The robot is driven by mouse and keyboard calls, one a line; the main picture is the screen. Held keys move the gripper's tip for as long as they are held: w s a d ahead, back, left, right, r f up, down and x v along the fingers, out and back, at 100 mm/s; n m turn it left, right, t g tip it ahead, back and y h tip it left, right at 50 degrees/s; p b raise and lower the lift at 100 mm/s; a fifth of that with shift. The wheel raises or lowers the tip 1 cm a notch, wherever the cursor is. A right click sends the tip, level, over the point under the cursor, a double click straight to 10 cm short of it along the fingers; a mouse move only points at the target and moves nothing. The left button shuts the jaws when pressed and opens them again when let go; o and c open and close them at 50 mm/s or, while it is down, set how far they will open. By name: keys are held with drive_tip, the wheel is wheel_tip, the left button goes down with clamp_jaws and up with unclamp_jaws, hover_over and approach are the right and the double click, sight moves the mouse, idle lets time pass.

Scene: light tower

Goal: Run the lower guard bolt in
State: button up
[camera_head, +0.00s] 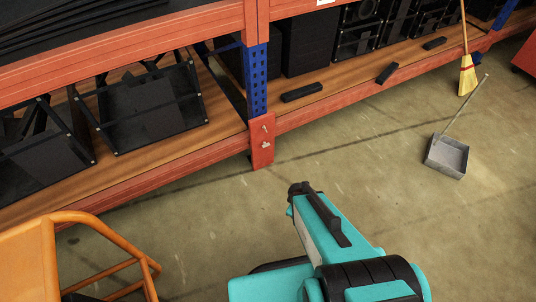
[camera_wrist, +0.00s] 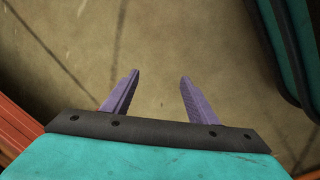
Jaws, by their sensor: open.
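The red post guard (camera_head: 262,154) stands at the foot of the blue rack upright in the head view. Two small pale bolts show on its face, an upper bolt (camera_head: 265,128) and the lower guard bolt (camera_head: 266,145). How far each bolt sticks out is too small to tell. My gripper (camera_wrist: 160,78) shows in the wrist view with its two purple fingers apart and nothing between them. It points at bare floor, and neither bolt is in that view. The fingers cannot be made out in the head view, where my teal arm is in front of the guard, apart from it.
An orange cart frame (camera_head: 48,240) stands at the lower left. A grey dustpan (camera_head: 447,156) and a yellow broom (camera_head: 467,76) are at the right. Rack shelves with red beams (camera_head: 180,150) run along the back. Concrete floor (camera_head: 340,160) before the guard is clear.

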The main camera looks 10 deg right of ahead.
sight(266, 145)
drive_tip(key=w+d+f+n+t+b, duration=0.1)
drive_tip(key=w+f+n+t+b, duration=0.15)
drive_tip(key=w+n+b, duration=0.35)
drive_tip(key=w+d+f+n+t+b, duration=0.2)
drive_tip(key=w+n+t+b, duration=0.15)
drive_tip(key=w, duration=0.45)
drive_tip(key=w+a+r+n+t+y+b, duration=0.1)
drive_tip(key=w+a+n+t+y+b, duration=0.1)
drive_tip(key=n, duration=0.8)
drive_tip(key=w+a+r+n+t+y+b, duration=0.1)
drive_tip(key=w+a+n+t+y+b, duration=0.2)
drive_tip(key=n+b, duration=0.7)
drive_tip(key=w+t+y+b, duration=0.1)
drive_tip(key=w+t+y, duration=0.1)
drive_tip(key=w+t, duration=0.2)
drive_tip(key=shift+w+r+n, duration=0.35)
drive_tip(key=shift+w+a, duration=0.1)
drive_tip(key=b+x, duration=0.3)
drive_tip(key=x, duration=1)
drive_tip(key=shift+w+a, duration=0.25)
drive_tip(key=shift+r, duration=0.1)
